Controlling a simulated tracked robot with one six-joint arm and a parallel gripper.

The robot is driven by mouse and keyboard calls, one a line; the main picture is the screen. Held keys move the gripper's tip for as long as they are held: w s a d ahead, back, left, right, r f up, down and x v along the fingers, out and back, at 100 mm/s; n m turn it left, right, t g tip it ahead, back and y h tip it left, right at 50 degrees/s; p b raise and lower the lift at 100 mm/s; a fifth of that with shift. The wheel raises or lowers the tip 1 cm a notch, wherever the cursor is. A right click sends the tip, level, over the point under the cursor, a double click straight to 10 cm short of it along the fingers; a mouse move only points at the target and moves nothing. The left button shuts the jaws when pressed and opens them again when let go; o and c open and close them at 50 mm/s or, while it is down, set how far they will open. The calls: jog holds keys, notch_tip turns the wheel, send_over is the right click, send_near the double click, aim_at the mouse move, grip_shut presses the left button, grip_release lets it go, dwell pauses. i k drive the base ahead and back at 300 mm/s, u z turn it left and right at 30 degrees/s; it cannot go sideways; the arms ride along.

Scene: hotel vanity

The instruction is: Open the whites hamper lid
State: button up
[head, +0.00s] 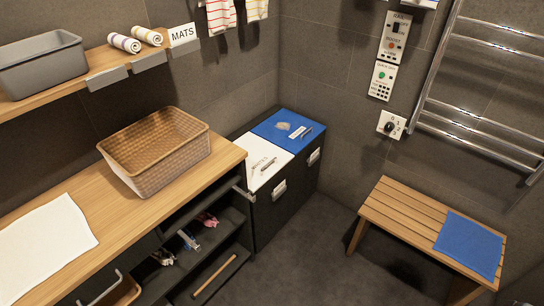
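The hamper (258,216) is a dark box in the back corner, at the far end of the wooden counter. It has two lids side by side. The white lid (256,152), on the near left, lies flat and shut, with a pale bar handle on it. The blue lid (275,121), on the far right, is also shut, with a handle and a small white label. Light pull handles show on the hamper's front. My gripper is not in view.
A wicker basket (158,158) and a white towel (45,238) lie on the wooden counter (95,192). Open dark shelves (215,258) are below it. A slatted bench (400,215) with a blue mat (468,243) stands right. The floor (310,250) between is clear.

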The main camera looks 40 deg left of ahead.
aim_at(265, 159)
jog(key=z, duration=0.05)
jog(key=i, duration=1.05)
jog(key=u, duration=3.15)
jog(key=i, duration=0.4)
jog(key=z, duration=0.1)
